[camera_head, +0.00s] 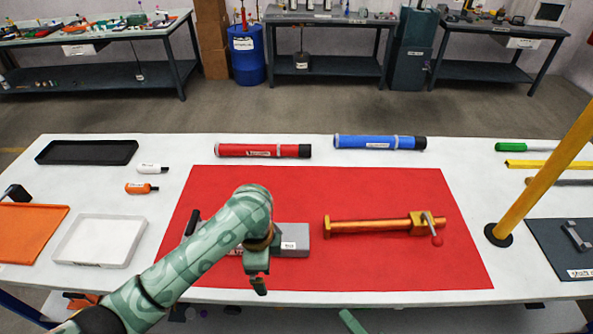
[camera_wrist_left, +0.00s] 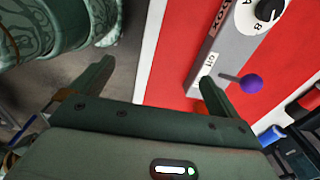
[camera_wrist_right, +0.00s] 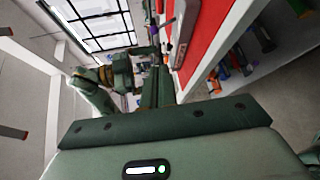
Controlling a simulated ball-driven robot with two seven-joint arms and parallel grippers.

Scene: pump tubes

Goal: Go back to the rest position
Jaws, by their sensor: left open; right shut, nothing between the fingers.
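My left arm crosses the lower left of the head view, and its gripper (camera_head: 258,282) points down over the front of the red mat (camera_head: 400,268). In the left wrist view its two fingers (camera_wrist_left: 156,74) are apart and empty, beside a grey box (camera_wrist_left: 222,55) with a dial and a purple-knobbed lever (camera_wrist_left: 250,84). My arm partly hides this box in the head view (camera_head: 294,240). My right gripper (camera_head: 350,320) shows only as a green tip at the bottom edge, in front of the table. In the right wrist view its fingers (camera_wrist_right: 158,82) are together and empty.
An orange clamp-like tool (camera_head: 370,226) lies on the mat. A red tube (camera_head: 260,151) and a blue tube (camera_head: 375,142) lie behind it. A white tray (camera_head: 100,240) stands left, a yellow post (camera_head: 545,178) right. The table's front edge runs near both grippers.

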